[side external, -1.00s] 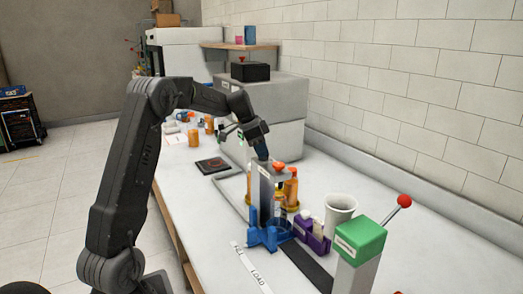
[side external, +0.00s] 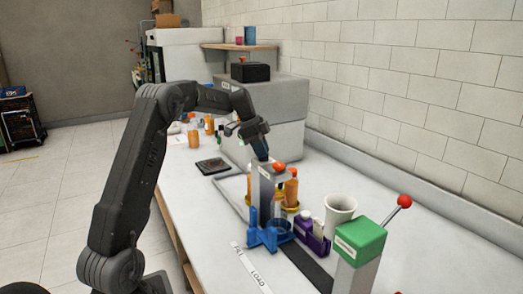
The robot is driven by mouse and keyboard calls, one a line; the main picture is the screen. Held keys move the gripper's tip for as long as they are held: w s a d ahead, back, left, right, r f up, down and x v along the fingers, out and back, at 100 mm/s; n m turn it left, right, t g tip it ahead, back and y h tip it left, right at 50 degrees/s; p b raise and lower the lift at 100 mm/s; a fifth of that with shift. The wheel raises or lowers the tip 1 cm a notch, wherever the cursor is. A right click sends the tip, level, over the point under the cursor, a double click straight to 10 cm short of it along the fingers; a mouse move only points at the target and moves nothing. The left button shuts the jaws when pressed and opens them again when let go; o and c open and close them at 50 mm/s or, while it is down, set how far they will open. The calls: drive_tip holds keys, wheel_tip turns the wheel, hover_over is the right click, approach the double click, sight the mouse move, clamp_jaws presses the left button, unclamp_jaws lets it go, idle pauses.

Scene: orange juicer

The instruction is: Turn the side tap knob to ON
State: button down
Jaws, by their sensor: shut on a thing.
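A grey upright post (side external: 266,193) stands in the middle of the counter, behind a blue fixture (side external: 266,236). An orange-red knob (side external: 280,168) sits at its top. My gripper (side external: 263,157) comes down from the upper left to the post top, close beside the knob. It is shut; its fingertips are small here, and the exact contact with the knob is hard to see. Orange bottles (side external: 291,190) stand just behind the post, partly hidden by it. No ON mark is readable.
To the right are a purple holder (side external: 312,238), a white cup (side external: 340,212), and a green-topped box (side external: 361,237) with a red-ball lever (side external: 404,201). Grey boxes (side external: 275,125) stand behind. A dark flat pad (side external: 212,166) lies at left. The counter front right is clear.

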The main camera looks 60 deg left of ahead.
drive_tip(key=c, duration=1.1)
unclamp_jaws()
drive_tip(key=shift+c, duration=0.2)
drive_tip(key=v, duration=1.4)
drive_tip(key=shift+d, duration=0.1)
